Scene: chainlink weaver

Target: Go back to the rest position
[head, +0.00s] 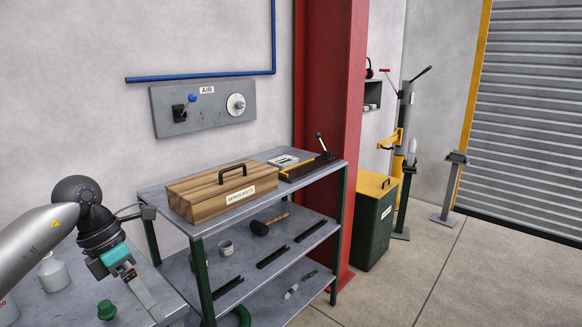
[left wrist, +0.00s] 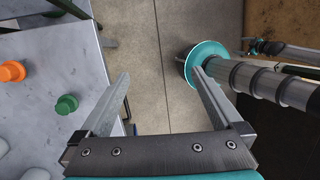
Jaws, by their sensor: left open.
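My left gripper (head: 146,296) hangs at the lower left of the head view, with its fingers pointing down beside a grey table. In the left wrist view its two fingers (left wrist: 160,75) are spread wide with nothing between them, and bare concrete floor shows in the gap. A green knob-like part (head: 107,309) stands on the table close to the gripper; it also shows in the left wrist view (left wrist: 67,104), left of the fingers and apart from them. My right gripper cannot be made out.
The grey table (head: 75,305) holds a white bottle (head: 53,272); an orange part (left wrist: 12,72) lies on it too. A shelf cart (head: 205,228) carries a wooden box (head: 215,191). A red column (head: 325,110) and green bin (head: 374,225) stand behind.

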